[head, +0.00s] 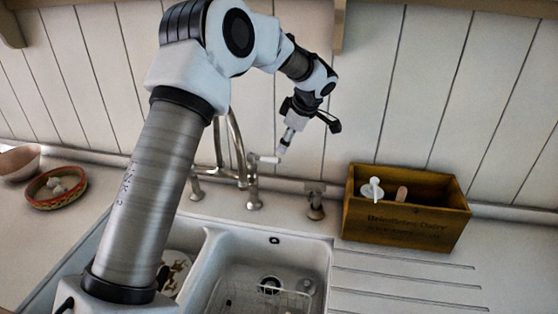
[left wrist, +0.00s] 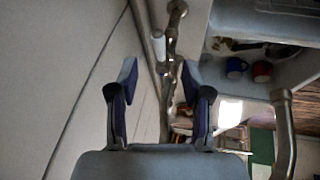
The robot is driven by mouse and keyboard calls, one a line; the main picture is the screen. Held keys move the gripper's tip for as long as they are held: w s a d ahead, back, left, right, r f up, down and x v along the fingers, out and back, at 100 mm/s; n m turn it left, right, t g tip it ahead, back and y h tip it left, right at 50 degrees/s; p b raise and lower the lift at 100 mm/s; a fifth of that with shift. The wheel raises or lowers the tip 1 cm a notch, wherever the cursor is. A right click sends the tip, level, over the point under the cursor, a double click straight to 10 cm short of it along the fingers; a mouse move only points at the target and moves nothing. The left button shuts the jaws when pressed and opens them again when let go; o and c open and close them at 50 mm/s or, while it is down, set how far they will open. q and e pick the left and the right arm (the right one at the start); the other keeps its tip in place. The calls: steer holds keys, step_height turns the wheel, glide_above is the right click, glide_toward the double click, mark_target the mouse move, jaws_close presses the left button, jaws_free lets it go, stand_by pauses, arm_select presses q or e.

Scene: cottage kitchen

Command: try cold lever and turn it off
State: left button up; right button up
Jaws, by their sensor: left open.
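The metal sink tap (head: 236,150) stands behind the sink with a tall curved spout. A short white lever (head: 264,159) sticks out to the right from its right-hand post; I cannot read a hot or cold mark. My left gripper (head: 307,137) hangs beside and slightly above the lever, near the wall. In the left wrist view, my left gripper (left wrist: 159,76) is open with nothing held between its fingers. The tap (left wrist: 170,72) and a white lever (left wrist: 158,46) show beyond and between them; contact cannot be told. My right gripper is not in view.
A wooden box (head: 405,218) with a white-topped bottle stands right of the tap. A metal fitting (head: 315,203) stands between them. The sink (head: 322,270) lies in front, with a wire rack inside. A patterned bowl (head: 57,188) sits at the left. The panelled wall is close behind.

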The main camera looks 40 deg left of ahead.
mark_target(277, 158)
arm_select(q)
steer(key=p+x, duration=0.3)
steer(key=x, duration=0.4)
steer(key=shift+w+a+f, duration=0.1)
steer(key=shift+a+f, duration=0.15)
steer(key=shift+f, duration=0.3)
jaws_close()
